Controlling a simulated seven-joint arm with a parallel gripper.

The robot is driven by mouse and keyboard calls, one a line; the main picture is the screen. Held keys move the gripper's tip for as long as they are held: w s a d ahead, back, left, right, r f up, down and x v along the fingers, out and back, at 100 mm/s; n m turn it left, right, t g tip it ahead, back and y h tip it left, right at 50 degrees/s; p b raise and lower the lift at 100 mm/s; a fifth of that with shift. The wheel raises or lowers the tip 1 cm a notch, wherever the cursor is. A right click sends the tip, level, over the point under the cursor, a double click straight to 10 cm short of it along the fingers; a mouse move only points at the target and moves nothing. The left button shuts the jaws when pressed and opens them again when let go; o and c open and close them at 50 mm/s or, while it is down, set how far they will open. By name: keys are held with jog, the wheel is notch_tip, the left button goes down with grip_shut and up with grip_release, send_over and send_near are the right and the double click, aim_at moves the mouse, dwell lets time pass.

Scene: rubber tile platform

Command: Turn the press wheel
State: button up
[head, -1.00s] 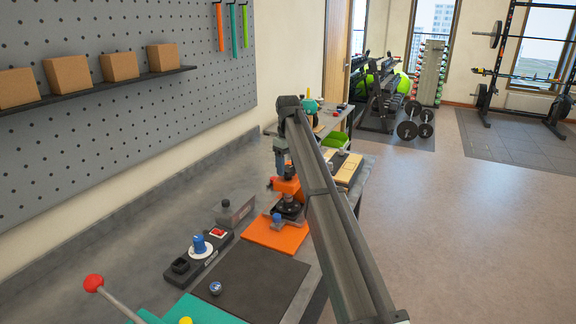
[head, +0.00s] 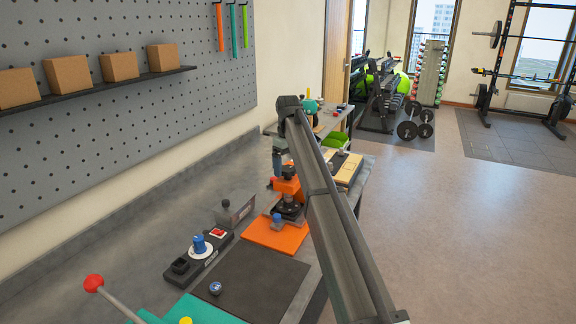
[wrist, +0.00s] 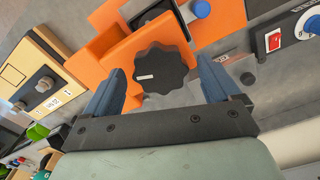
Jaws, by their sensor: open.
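The press wheel is a black lobed knob (wrist: 160,70) with a short white mark, mounted on the orange press (wrist: 110,40) in the wrist view. In the head view the orange press (head: 288,188) stands on the bench, partly hidden by my arm. My gripper (wrist: 161,80) is open, with one blue finger to the left of the wheel and one to the right. Gaps show between the fingers and the wheel, and the depth between them is hard to judge.
An orange plate (head: 272,236) with a blue knob lies in front of the press. A switch panel (head: 200,254) with a blue dial and red switch, and a grey lever box (head: 235,214), stand to the left. A red-tipped lever (head: 95,284) rises nearer. The dark mat (head: 250,285) is mostly bare.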

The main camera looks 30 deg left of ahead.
aim_at(288, 168)
notch_tip(288, 168, up, 14)
dwell(0.6)
jog(key=shift+f, duration=0.15)
dwell(0.3)
